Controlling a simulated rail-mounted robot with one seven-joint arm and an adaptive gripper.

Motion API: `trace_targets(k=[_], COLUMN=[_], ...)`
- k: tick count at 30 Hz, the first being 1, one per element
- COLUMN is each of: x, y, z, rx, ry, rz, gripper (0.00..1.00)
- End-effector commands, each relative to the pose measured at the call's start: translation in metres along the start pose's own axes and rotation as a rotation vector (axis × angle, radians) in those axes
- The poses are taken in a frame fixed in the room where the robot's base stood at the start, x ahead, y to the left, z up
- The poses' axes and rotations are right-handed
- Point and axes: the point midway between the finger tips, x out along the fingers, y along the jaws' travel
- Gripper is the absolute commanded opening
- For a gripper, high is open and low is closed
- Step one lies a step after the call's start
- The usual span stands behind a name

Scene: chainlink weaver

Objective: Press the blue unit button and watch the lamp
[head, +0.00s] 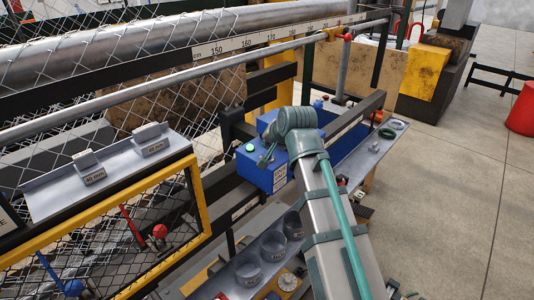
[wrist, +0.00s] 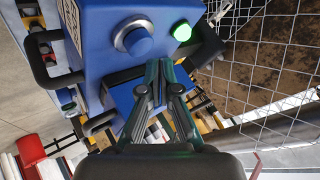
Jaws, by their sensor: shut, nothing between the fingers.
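The blue unit (head: 254,174) stands beside the rail in the head view, with a white label on its side. It fills the top of the wrist view (wrist: 96,62). Its round blue button (wrist: 138,42) sits in a silver ring. A lamp (wrist: 181,32) right of the button glows green in the wrist view; the lamp also shows green in the head view (head: 250,148). My gripper (wrist: 158,64) is shut and empty, its tips just below the button and lamp in the picture. I see no contact with the button. In the head view the button is not clearly visible.
A dark handle (wrist: 40,60) projects from the unit's side. Wire mesh (wrist: 265,55) is close on the right in the wrist view. In the head view, grey cups (head: 248,268) stand front left of my arm, and a grey tray (head: 375,155) lies to the right.

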Motion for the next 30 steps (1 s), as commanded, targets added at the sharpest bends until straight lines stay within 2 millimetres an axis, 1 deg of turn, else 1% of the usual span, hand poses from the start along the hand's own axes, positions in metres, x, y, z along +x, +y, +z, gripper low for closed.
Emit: trace_targets(k=[15,30], x=[-0.032,-0.033], y=[-0.023,-0.024], z=[-0.024,-0.024], rx=[0.000,0.000], ry=[0.000,0.000], rz=[0.000,0.000], gripper=[0.00,0.00])
